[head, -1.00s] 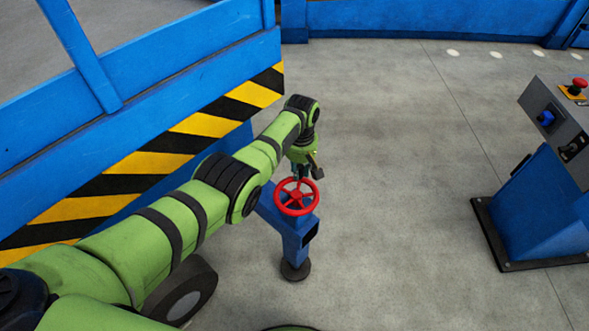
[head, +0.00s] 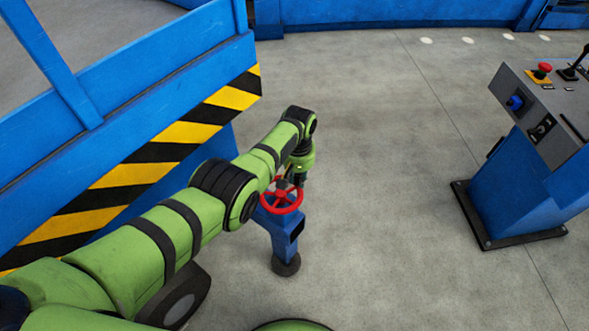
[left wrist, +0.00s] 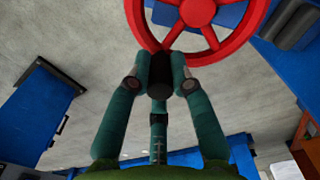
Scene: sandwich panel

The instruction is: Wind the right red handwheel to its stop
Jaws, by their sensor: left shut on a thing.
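The red handwheel (head: 281,196) is a spoked wheel lying almost flat on top of a blue post (head: 283,232). My left gripper (head: 298,183) comes down on it from above, at the far right part of its rim. In the left wrist view the handwheel (left wrist: 198,12) fills the top, and the fingers of my left gripper (left wrist: 161,58) are closed at its rim. The gripper's own body partly hides the exact contact. My right gripper is not in view.
A blue barrier with a black and yellow striped band (head: 172,145) stands left of the post, close to my left arm. A blue control console (head: 530,165) with a red button stands at the right. The grey floor between post and console is clear.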

